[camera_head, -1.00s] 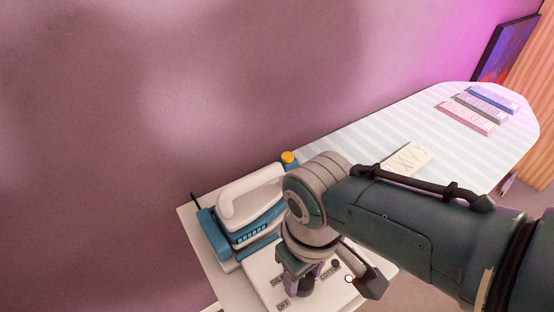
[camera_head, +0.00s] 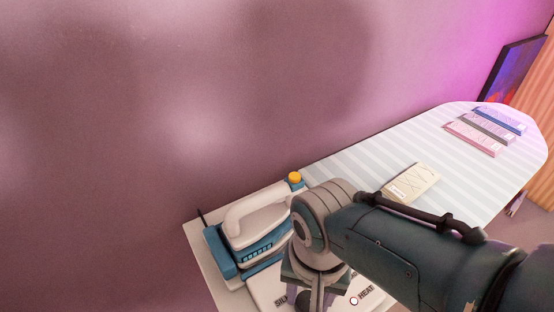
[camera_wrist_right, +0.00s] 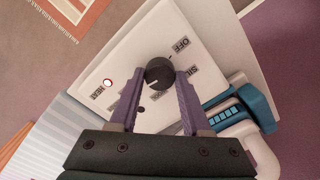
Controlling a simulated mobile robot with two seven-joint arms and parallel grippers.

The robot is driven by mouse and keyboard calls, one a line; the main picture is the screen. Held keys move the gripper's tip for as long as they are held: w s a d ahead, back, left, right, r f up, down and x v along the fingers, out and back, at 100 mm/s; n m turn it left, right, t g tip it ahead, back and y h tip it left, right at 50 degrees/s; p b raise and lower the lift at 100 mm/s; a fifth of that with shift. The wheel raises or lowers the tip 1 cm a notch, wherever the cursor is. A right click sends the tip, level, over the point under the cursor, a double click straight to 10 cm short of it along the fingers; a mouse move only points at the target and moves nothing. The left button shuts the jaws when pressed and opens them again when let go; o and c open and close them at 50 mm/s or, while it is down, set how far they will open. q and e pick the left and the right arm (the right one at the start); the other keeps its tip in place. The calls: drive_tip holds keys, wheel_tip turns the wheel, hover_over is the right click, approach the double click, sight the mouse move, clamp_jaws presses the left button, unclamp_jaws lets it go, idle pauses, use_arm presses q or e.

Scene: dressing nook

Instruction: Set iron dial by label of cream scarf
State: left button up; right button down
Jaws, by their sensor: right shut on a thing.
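The black iron dial (camera_wrist_right: 158,72) sits on a white panel; its pale mark points towards the bottom of the right wrist view. My right gripper (camera_wrist_right: 158,78) is shut on the dial, one finger on each side. The panel's OFF and SILK labels are readable, and other labels are partly hidden by the fingers. The cream scarf (camera_head: 412,183) lies flat on the striped board, its markings too small to read. In the head view my right arm covers much of the panel, and the dial (camera_head: 304,299) shows only partly. My left gripper is not in view.
A blue and white iron (camera_head: 256,225) with a yellow cap stands beside the panel. Pink (camera_head: 474,138), grey (camera_head: 487,129) and blue (camera_head: 500,121) folded pieces lie at the striped board's (camera_head: 350,160) far end. A lit lamp (camera_wrist_right: 108,82) sits by the HEAT label.

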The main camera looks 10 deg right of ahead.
sight(308, 301)
drive_tip(key=shift+m, duration=0.6)
drive_tip(key=shift+c, duration=1.8)
unclamp_jaws()
wheel_tip(308, 301, up, 8)
drive_tip(key=p, duration=0.6)
drive_tip(key=shift+r, duration=0.25)
drive_tip(key=shift+r+p, duration=0.45)
drive_tip(key=shift+r, duration=0.25)
